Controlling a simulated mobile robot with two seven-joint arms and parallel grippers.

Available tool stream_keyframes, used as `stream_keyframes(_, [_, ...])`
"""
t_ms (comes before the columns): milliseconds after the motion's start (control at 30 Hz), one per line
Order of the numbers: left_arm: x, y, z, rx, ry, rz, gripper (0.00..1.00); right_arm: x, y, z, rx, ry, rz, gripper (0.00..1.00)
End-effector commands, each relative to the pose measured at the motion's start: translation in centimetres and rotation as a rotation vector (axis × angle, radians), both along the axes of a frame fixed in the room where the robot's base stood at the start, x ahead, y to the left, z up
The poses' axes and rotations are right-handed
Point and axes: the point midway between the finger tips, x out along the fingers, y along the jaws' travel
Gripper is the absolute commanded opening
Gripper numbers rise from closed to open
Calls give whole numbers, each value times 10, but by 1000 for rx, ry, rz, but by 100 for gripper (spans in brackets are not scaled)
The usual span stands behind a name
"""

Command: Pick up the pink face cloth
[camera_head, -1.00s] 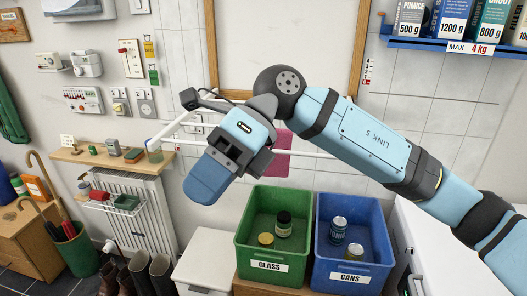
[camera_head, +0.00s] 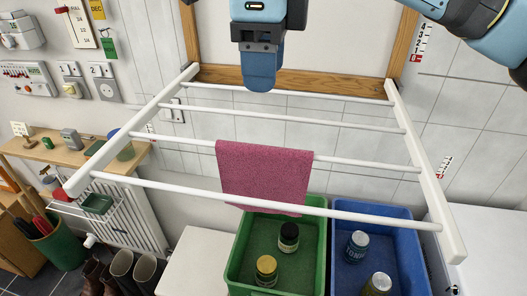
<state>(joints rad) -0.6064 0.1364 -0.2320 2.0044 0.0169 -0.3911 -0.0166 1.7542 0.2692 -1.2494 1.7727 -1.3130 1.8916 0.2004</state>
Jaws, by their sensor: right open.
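The pink face cloth (camera_head: 262,177) hangs folded over one white rail of the wall-mounted drying rack (camera_head: 132,120), a little left of the rack's middle. Its lower part hangs behind the front rail. My right gripper (camera_head: 262,78) is at the top of the picture, beyond and above the cloth, in front of the wooden-framed board. It is open and empty, apart from the cloth; its fingers are seen edge-on, one covering the other. My left gripper is not in view.
Below the rack stand a green crate (camera_head: 233,272) and a blue crate (camera_head: 403,262) with jars and cans in them. The rack's white rails lie around the cloth. A wooden shelf (camera_head: 70,152) with small items is at the left, above a radiator (camera_head: 142,210).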

Motion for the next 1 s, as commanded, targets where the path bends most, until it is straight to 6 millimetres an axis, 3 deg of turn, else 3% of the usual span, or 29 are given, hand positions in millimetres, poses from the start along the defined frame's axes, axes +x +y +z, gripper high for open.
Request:
stream_keyframes(400, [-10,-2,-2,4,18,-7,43,-1,0,-71,0,3,1,52])
stream_keyframes(733, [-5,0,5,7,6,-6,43,-1,0,-93,1,3,1,52])
stream_keyframes(1000, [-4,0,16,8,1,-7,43,-1,0,-131,2,4,1,52])
